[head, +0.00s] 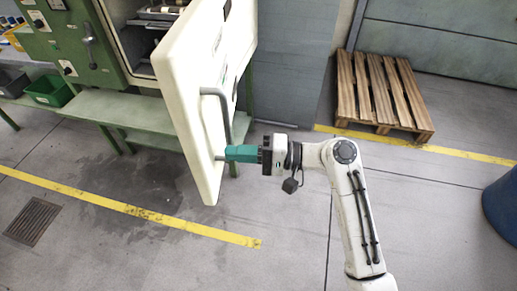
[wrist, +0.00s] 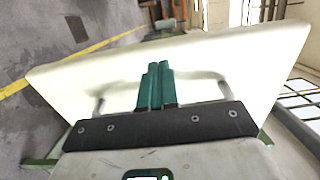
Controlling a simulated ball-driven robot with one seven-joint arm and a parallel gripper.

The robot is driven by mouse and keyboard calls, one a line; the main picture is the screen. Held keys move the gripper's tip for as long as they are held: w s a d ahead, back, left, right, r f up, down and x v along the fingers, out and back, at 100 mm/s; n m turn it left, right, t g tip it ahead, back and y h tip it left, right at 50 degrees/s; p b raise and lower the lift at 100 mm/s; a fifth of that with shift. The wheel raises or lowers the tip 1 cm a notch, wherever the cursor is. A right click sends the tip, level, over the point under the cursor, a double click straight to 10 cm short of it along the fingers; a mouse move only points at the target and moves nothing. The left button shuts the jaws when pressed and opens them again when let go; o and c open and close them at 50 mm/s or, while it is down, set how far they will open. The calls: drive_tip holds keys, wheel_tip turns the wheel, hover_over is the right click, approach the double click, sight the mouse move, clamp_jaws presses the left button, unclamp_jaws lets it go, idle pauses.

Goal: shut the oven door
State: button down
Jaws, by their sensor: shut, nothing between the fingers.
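The oven door (head: 185,95) is a thick cream panel that stands swung open from the green oven (head: 110,50) in the head view. A grey bar handle (head: 222,105) is on its face toward my arm. My gripper (head: 228,153) is shut and empty, its teal fingers at the door's face by the lower end of the handle. In the wrist view the fingers (wrist: 156,70) lie side by side over the door (wrist: 225,60), in front of the handle (wrist: 200,75). I cannot tell whether they touch the door or handle. The oven's inside shows racks with items.
A green bench (head: 110,105) stands under the oven, with a green bin (head: 48,92) at left. A wooden pallet (head: 383,92) lies at back right and a blue drum (head: 502,205) at the right edge. The floor in front is clear.

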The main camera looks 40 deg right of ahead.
sight(200, 151)
drive_tip(key=shift+p+x, duration=0.65)
drive_tip(key=shift+x, duration=2.05)
